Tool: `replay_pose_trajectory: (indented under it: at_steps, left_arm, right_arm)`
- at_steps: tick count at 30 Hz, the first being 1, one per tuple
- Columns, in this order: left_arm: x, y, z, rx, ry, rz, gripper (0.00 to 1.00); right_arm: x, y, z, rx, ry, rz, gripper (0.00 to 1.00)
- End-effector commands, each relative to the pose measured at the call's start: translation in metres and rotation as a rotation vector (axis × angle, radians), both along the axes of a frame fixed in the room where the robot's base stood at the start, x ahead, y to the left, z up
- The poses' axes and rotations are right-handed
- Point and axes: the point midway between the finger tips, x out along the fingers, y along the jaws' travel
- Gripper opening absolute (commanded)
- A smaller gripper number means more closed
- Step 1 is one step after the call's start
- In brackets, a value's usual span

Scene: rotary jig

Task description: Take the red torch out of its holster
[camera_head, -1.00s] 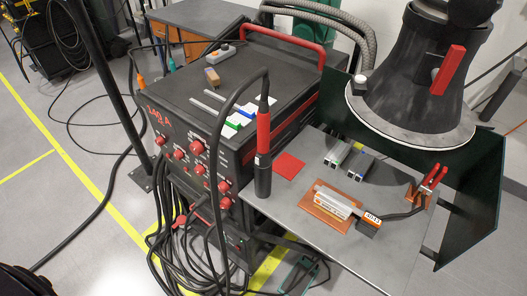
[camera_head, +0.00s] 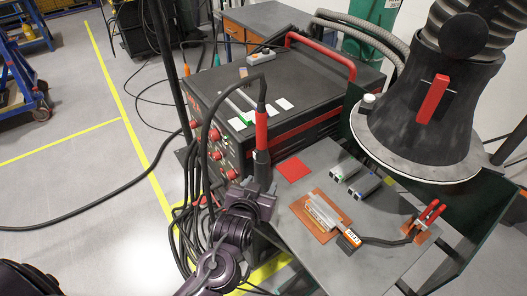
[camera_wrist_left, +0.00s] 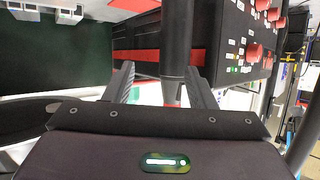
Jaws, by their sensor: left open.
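The red torch (camera_head: 261,130) stands upright in its black holster (camera_head: 262,168) at the table's left edge, a black cable looping from its top. In the left wrist view, the dark upright cylinder (camera_wrist_left: 176,45) is between the fingers, with a bit of red torch (camera_wrist_left: 171,92) below it. My left gripper (camera_head: 261,184) is at the holster's lower part in the head view, below the red handle. In the wrist view its fingers (camera_wrist_left: 164,82) are apart, one on each side, with gaps visible. My right gripper is not in view.
The table (camera_head: 300,225) holds a red square (camera_head: 293,169), two small blocks, a copper plate with a metal piece (camera_head: 322,213) and a red-handled clamp (camera_head: 430,214). A fume hood (camera_head: 430,110) hangs at the right.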

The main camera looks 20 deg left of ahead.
Motion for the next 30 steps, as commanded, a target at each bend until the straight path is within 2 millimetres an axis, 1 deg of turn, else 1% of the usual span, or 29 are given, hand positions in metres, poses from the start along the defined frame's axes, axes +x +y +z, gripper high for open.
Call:
replay_pose_trajectory:
  at_steps: [1,2,3,6,9,10,14,20,25,27,30]
  left_arm:
    - [0.007,0.000,0.022,-0.004,-0.072,0.015,0.50]
    - [0.009,-0.001,0.034,-0.005,-0.112,0.025,0.50]
    - [0.012,0.000,0.050,-0.008,-0.166,0.040,0.50]
    - [0.016,0.002,0.086,-0.011,-0.288,0.074,0.50]
    - [0.017,0.004,0.112,-0.013,-0.378,0.103,0.50]
    - [0.018,0.005,0.117,-0.013,-0.394,0.109,0.50]
    - [0.028,0.007,0.124,-0.010,-0.416,0.118,0.50]
    - [0.050,0.011,0.124,-0.010,-0.412,0.117,0.50]
    - [0.074,0.018,0.124,-0.009,-0.410,0.117,0.50]
    - [0.083,0.018,0.122,-0.011,-0.410,0.116,0.50]
    - [0.091,0.019,0.120,-0.012,-0.410,0.116,0.50]
  right_arm:
    - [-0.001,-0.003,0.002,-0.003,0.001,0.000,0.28]
    - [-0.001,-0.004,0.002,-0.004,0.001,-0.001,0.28]
    - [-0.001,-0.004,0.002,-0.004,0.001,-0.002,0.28]
    - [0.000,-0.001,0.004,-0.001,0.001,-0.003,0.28]
    - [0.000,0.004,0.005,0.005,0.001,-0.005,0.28]
    - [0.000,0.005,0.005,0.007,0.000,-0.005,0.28]
    - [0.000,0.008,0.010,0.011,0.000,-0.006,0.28]
    - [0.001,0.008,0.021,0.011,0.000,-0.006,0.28]
    - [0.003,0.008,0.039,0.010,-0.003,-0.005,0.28]
    - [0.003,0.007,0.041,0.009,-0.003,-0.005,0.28]
    - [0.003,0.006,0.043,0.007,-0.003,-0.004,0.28]
